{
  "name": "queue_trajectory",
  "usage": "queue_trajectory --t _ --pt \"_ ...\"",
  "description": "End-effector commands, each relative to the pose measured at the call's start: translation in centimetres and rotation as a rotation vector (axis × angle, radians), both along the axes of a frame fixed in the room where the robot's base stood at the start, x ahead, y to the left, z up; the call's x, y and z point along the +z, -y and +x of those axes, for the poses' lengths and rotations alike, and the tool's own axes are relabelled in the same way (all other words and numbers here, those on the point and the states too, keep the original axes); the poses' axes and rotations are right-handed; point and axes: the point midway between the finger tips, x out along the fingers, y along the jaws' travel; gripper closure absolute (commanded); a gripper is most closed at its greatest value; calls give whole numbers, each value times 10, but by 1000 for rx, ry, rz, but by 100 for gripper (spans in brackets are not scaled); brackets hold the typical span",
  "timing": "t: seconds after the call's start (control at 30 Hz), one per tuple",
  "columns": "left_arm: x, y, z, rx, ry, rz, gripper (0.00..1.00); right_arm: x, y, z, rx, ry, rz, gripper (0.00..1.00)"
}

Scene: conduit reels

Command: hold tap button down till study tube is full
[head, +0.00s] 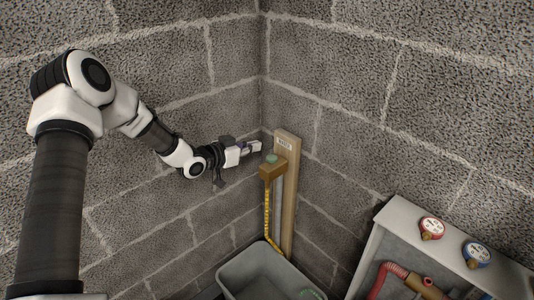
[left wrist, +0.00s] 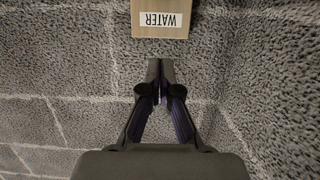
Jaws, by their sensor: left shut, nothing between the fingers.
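A wooden board (head: 288,190) stands upright in the wall corner, with a small label near its top. In the left wrist view the board (left wrist: 122,20) carries a label reading WATER, upside down. A brass-coloured tap block (head: 272,173) is on the board, with a pale green button (head: 271,158) on top. A narrow yellow marked strip (head: 267,212) hangs below the block; I cannot tell whether it is the study tube. My left gripper (head: 259,147) is shut and empty, close to the button, slightly above and left of it. It also shows in the left wrist view (left wrist: 160,68). Contact with the button is not visible.
A grey tub (head: 232,278) stands below the tap, with something green partly seen inside. At the right, a grey open-fronted box (head: 400,218) carries a red gauge (head: 432,228) and a blue gauge (head: 477,254). Block walls are close behind the gripper.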

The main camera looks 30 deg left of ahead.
Motion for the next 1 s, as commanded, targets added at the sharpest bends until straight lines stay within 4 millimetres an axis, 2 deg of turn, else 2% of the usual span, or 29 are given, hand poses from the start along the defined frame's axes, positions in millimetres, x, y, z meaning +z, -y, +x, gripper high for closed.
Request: queue_trajectory --t 0.27,0.3,0.4,0.5,0.87,1.0 --pt "-13 22 56 -5 -1 3 100 16 0 0 0 1 0 32" --pt "-24 20 53 -1 -6 -1 100 20 0 0 0 1 0 32" --pt "-40 19 52 -1 -4 -1 100 24 0 0 0 1 0 32" --pt "-49 19 53 -1 -2 0 100 26 0 0 0 1 0 32" --pt "-55 19 52 -1 0 -1 100 25 0 0 0 1 0 32" --pt "-70 19 52 -1 0 -1 100 10 0 0 0 1 0 32"
